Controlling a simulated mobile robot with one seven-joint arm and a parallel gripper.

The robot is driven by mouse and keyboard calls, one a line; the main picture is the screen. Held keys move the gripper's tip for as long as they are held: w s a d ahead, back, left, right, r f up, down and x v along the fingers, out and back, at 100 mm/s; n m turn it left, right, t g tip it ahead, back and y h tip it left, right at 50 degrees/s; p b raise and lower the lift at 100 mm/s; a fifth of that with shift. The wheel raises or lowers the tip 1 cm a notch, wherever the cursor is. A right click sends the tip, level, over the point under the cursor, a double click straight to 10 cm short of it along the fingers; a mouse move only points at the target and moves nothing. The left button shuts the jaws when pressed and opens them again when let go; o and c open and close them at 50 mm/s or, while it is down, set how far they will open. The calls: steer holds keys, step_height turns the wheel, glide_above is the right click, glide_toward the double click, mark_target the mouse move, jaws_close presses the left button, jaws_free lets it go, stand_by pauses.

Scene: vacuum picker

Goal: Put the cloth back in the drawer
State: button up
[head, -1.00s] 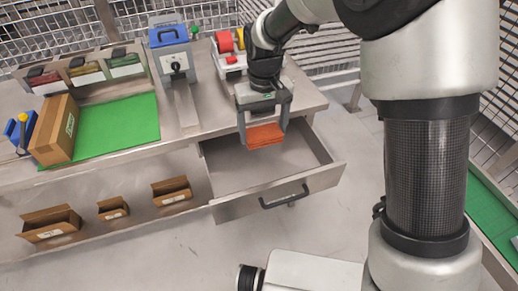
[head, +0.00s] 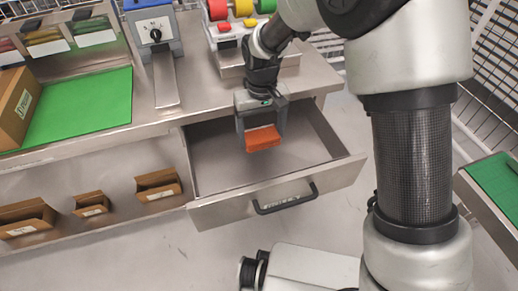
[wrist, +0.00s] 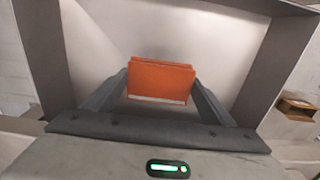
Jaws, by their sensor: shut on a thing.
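The cloth (head: 263,139) is a folded orange piece. My gripper (head: 262,137) is shut on it, with a finger at each side, and holds it over the open drawer (head: 213,181). In the wrist view the cloth (wrist: 161,82) sits between the two fingertips, with the pale drawer floor behind it. The drawer is pulled out from under the metal bench and looks empty. Part of its back is hidden by my gripper and arm. I cannot tell exactly how high the cloth is above the drawer floor.
The drawer's front panel has a dark handle (head: 287,199). Several small cardboard boxes (head: 158,186) stand on the lower shelf to the left. On the bench are a green mat (head: 75,108), a larger cardboard box (head: 14,108) and a grey-blue device (head: 152,32). A green-topped surface (head: 497,178) is at the right.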

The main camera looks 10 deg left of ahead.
mark_target(261, 156)
steer(key=shift+f+b, duration=0.6)
steer(key=shift+f, duration=2.65)
steer(key=shift+f, duration=0.1)
steer(key=o, duration=1)
step_height(261, 156, up, 12)
steer(key=p, duration=0.2)
steer(key=shift+d+r+p, duration=0.1)
steer(key=shift+r+p, duration=0.1)
steer(key=shift+p, duration=0.1)
